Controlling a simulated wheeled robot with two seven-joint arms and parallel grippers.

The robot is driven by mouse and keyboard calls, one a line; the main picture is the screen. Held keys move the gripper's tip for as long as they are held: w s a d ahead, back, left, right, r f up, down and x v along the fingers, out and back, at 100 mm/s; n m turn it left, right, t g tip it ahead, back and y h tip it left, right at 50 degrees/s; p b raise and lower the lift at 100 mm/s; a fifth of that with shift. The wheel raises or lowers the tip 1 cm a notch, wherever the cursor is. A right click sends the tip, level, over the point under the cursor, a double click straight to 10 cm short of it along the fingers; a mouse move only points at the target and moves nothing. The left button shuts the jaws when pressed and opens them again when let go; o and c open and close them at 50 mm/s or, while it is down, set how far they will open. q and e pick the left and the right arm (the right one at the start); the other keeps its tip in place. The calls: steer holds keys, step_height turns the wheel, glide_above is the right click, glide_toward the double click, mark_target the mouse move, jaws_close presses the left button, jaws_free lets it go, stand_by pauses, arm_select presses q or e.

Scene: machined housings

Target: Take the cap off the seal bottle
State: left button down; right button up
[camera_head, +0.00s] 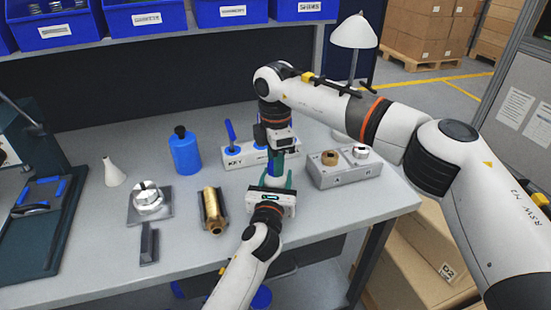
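A small pale bottle (274,181), which I take to be the seal bottle, stands on the bench in front of the long grey block. My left gripper (277,180) reaches in from the front, with its green fingers on both sides of the bottle, seemingly closed on it. My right gripper (277,160) points down from above, with its fingertips at the bottle's top. The cap is hidden among these fingers, and I cannot tell whether they grip it.
A grey block (343,171) is close on the right. Blue bins (145,18) line the shelf behind.

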steer(key=c, duration=0.5)
steer(key=n, duration=0.6)
steer(key=shift+n, duration=0.4)
steer(key=n, duration=0.6)
steer(key=shift+n, duration=0.3)
steer(key=n, duration=1.3)
steer(key=shift+r, duration=0.1)
steer(key=n, duration=0.8)
steer(key=shift+n, duration=0.3)
steer(key=n, duration=0.8)
steer(key=shift+r, duration=0.3)
steer(key=shift+r, duration=0.85)
